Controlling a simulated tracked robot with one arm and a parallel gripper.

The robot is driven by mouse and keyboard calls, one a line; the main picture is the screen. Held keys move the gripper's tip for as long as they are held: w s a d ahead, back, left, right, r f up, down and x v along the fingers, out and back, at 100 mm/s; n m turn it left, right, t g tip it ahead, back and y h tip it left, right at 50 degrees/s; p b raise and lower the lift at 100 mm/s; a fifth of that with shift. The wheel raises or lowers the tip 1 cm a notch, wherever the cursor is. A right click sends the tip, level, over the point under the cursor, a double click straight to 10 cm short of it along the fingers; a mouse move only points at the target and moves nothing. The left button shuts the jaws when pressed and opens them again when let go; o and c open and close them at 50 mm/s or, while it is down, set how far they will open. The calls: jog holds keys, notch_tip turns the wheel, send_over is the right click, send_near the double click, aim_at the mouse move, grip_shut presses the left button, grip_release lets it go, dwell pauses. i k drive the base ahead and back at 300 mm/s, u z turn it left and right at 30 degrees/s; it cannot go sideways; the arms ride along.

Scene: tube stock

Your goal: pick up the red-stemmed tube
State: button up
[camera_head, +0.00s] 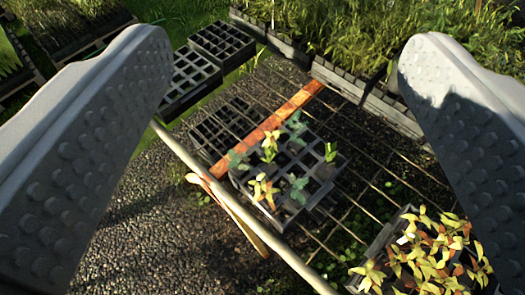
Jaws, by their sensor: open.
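My gripper (284,50) is open, with its two grey studded fingers wide apart at the left and right edges and nothing between them. Beyond and below the gap is a dark tray (322,172) with square cells. It holds several small seedlings, some with yellow-orange leaves (264,190) and some with blue-green leaves (298,187). A yellow-green seedling (269,146) stands near the tray's back. Stems are too small to tell which tube is red-stemmed. The fingers touch none of these plants.
An orange-red slat (265,130) and thin wire mesh cross the bench around the tray. A pale wooden rail (240,215) runs diagonally in front. A crowded yellow-orange plant tray (425,255) is at lower right. Empty cell trays (222,40) and grassy trays stand behind. Gravel lies at lower left.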

aim_at(270, 140)
jog(key=z, duration=0.3)
jog(key=i, duration=0.95)
jog(key=u, duration=0.45)
